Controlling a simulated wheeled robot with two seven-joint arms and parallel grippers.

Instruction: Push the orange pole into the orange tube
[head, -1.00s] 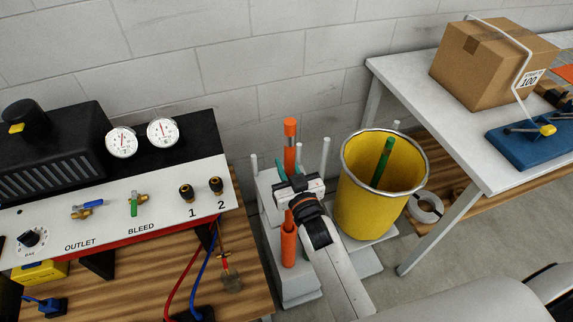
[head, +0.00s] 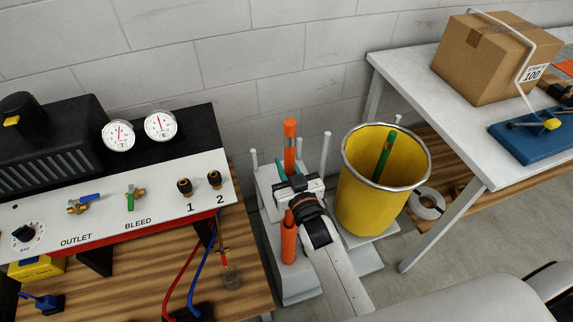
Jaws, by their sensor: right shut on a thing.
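The orange pole (head: 290,150) stands upright, its top well above my right gripper (head: 287,185). The gripper is shut on the pole, its green fingertips around the pole's middle. The orange tube (head: 288,246) stands upright below, on the grey stand (head: 298,288). The pole's lower end shows at or in the tube's mouth, but my gripper and wrist hide part of this, so I cannot tell how deep it sits. My left gripper is not in view.
A yellow bin (head: 375,205) with a green pole (head: 385,156) stands right of my wrist. White posts (head: 326,152) rise around the stand. A panel with gauges (head: 118,134) is at left. A white table (head: 455,140) with a cardboard box (head: 492,62) is at right.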

